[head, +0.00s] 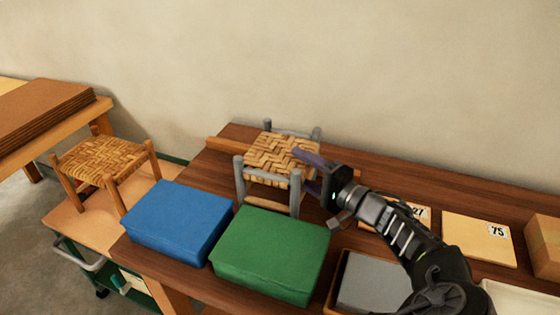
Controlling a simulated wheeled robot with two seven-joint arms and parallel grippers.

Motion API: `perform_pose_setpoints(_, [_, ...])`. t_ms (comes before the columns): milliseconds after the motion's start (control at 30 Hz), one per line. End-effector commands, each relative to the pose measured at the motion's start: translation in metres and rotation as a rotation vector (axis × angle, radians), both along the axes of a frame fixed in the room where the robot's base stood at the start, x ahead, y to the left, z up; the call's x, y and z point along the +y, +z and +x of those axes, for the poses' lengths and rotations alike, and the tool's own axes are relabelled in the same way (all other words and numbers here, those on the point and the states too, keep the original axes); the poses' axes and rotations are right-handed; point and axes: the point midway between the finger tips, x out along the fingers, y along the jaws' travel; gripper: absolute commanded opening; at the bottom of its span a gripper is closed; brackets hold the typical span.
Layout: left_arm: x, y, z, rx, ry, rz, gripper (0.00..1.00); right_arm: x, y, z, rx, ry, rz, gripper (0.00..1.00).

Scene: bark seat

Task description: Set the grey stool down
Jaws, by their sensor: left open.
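The grey stool (270,160) has grey posts and a woven tan seat. It is upright at the back left of the dark wooden table (400,172), behind the green box. The lower ends of its front legs are hidden by the green box, so I cannot see all its feet on the wood. My left gripper (304,172) is open at the stool's right side. One purple finger reaches over the seat's right edge and the other is lower, beside the seat. I cannot tell whether either finger touches it. My right gripper is not in view.
A green box (272,254) and a blue box (178,222) sit in front of the stool. A brown wooden stool (103,160) stands on a cart at left. A grey-filled tray (372,283), numbered cards (478,238) and a cardboard box (545,250) occupy the right.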

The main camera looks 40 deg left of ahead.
Motion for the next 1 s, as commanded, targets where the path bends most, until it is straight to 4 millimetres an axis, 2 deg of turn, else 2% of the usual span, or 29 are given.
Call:
perform_pose_setpoints(300, [0.041,-0.004,0.005,0.001,0.004,0.002,0.63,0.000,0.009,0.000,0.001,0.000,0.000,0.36])
perform_pose_setpoints(400, [0.049,-0.005,0.006,0.000,0.002,0.000,0.63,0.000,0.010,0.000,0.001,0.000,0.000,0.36])
perform_pose_setpoints(1000, [0.050,-0.005,0.006,0.000,0.001,0.000,0.63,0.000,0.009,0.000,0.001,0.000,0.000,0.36])
